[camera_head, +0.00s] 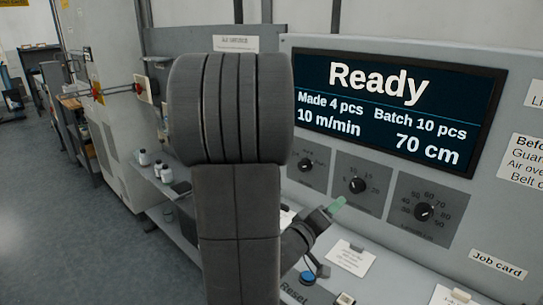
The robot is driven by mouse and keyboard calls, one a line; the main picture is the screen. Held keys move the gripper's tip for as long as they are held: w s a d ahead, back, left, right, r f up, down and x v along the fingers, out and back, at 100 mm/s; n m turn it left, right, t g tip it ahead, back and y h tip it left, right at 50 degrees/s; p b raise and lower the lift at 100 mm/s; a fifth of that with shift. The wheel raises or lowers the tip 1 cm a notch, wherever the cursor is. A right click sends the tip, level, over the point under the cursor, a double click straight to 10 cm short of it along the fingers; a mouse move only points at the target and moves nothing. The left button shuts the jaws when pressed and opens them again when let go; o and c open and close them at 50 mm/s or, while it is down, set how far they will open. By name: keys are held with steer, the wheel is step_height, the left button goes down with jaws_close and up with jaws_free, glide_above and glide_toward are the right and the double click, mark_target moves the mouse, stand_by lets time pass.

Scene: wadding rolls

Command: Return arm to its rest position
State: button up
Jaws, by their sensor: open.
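My dark grey arm rises through the middle of the camera_head view, large and close, and hides part of the panel behind it. The green part is too small to make out in detail.
The machine panel has a screen (395,108) reading "Ready", three dials including the right one (424,211), a blue Reset button (307,278) and a job card (498,265). Small bottles (158,168) stand on a shelf at left. Floor (60,215) is clear at far left.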

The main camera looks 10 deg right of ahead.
mark_target(355, 189)
steer(key=p+x, duration=0.1)
steer(key=x, duration=1.1)
steer(key=shift+d+p, duration=0.2)
steer(key=shift+p, duration=0.1)
